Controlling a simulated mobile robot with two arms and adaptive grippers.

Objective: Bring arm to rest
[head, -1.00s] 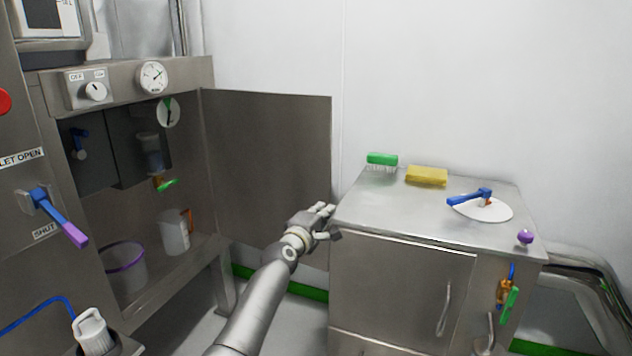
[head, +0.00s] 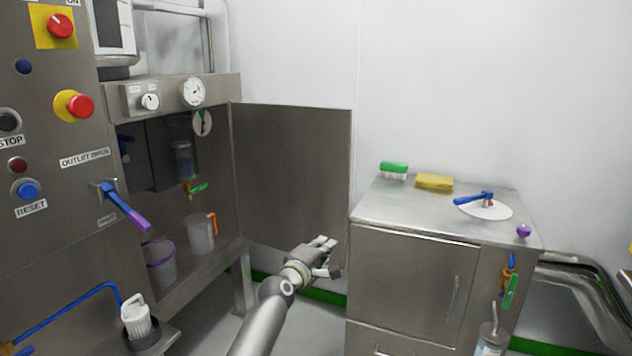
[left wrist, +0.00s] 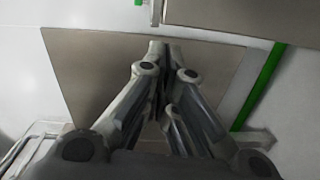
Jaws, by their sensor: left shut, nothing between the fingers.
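My left arm comes in from the bottom of the head view. Its left gripper (head: 328,256) is in the air in front of the open grey door panel (head: 291,175), left of the steel cabinet (head: 412,275). In the left wrist view the fingers (left wrist: 165,55) come together at their tips, with nothing between them, and the panel (left wrist: 85,75) fills much of the background. The right gripper is not in view.
The cabinet top holds a green brush (head: 394,168), a yellow sponge (head: 435,182) and a blue-handled disc (head: 484,207). At left, the machine has a blue and purple lever (head: 125,206). A jug (head: 201,233) and a bucket (head: 161,262) stand in its open bay.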

